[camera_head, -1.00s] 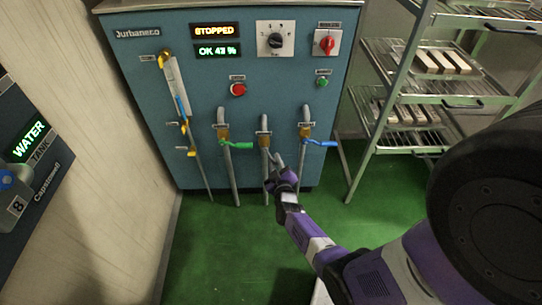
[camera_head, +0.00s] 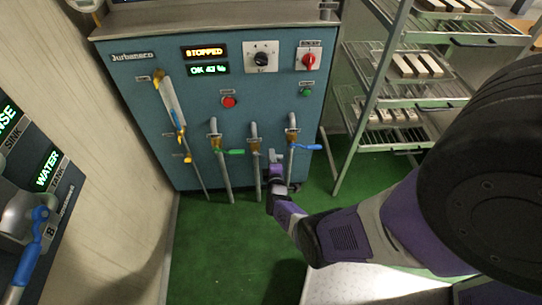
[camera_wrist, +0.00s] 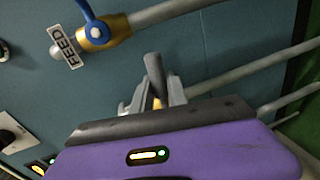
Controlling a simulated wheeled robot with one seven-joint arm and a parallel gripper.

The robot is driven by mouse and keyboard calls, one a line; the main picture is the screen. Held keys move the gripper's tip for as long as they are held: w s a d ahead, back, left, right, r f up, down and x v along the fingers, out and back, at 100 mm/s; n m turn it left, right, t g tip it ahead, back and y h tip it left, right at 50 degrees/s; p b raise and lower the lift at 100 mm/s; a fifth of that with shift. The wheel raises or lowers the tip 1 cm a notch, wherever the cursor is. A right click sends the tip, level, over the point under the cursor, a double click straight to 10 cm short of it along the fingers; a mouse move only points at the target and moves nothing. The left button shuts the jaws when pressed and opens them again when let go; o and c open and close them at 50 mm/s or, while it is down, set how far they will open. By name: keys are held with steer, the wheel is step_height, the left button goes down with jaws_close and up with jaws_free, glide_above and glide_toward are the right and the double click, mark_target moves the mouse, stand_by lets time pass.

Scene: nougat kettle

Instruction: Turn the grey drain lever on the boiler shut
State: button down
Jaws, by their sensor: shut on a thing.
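The blue boiler (camera_head: 190,110) stands in front of me, with several pipes and levers low on its front. The grey drain lever (camera_head: 272,154) is on the middle pipe (camera_head: 255,165), and its free end reaches right, towards my gripper. My gripper (camera_head: 274,164) is at that end, below and right of the middle valve. In the wrist view, my gripper (camera_wrist: 155,95) is shut on the grey lever (camera_wrist: 153,68), which sticks out between the fingers. The lever's pivot is hidden in the wrist view, so its exact angle is hard to tell.
The green lever (camera_head: 234,152) is close on the left and the blue feed lever (camera_head: 308,147) close on the right. The FEED tag (camera_wrist: 65,46) shows in the wrist view. A wire rack (camera_head: 400,105) stands at right. Green floor (camera_head: 225,240) is clear.

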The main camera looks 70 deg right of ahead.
steer(key=shift+r+n+p, duration=0.25)
steer(key=shift+n+p, duration=0.05)
stand_by(0.5)
steer(key=c, duration=1.3)
jaws_free()
steer(key=shift+p+v, duration=2.35)
steer(key=shift+v, duration=1.6)
